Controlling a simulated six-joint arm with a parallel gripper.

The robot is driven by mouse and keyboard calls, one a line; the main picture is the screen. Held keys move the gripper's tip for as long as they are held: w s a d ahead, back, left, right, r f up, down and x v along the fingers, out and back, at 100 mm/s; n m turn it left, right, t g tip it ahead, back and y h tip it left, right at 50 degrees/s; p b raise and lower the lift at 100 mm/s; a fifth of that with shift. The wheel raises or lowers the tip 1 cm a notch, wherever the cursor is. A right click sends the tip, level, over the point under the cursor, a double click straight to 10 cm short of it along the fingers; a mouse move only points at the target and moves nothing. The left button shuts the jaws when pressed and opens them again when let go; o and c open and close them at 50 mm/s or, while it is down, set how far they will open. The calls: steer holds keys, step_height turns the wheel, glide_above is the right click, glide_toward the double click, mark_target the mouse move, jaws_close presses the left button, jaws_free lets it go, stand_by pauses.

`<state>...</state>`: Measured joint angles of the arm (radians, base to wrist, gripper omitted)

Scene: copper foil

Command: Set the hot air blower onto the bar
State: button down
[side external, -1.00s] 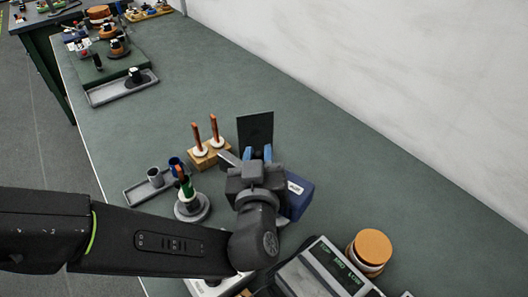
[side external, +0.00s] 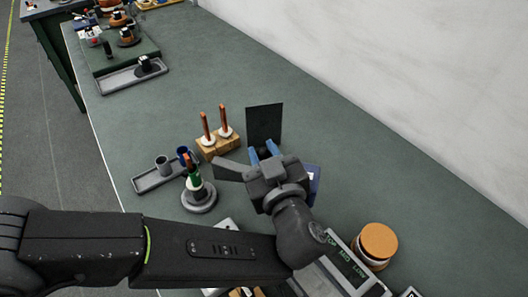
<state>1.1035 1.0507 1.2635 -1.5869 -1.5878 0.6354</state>
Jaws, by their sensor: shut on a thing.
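My gripper (side external: 263,151) has two blue fingertips pointing away from the camera, a little in front of an upright black panel (side external: 264,123). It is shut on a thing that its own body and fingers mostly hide. I cannot make out that thing's shape, and no hot air blower shows clearly elsewhere. I cannot tell which thing is the bar. A wooden block (side external: 211,151) with two upright copper-coloured rods stands left of the panel. The panel stands apart from the block.
A round grey base (side external: 200,202) with a green, orange-tipped tool and a grey tray (side external: 151,182) with cups lie left of my gripper. A blue box (side external: 313,182) is partly hidden to its right. A copper-topped spool (side external: 377,243) stands front right. The bench beyond the panel is clear.

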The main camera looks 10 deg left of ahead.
steer(key=c, duration=0.9)
jaws_free()
steer(key=shift+c, duration=0.2)
steer(key=shift+r, duration=0.65)
step_height(320, 180, up, 3)
steer(key=shift+r, duration=0.15)
steer(key=w+a+r, duration=0.3)
steer(key=a+r, duration=0.3)
steer(key=a, duration=0.5)
steer(key=shift+a+r, duration=0.15)
steer(key=shift+r, duration=0.1)
steer(key=shift+w, duration=0.1)
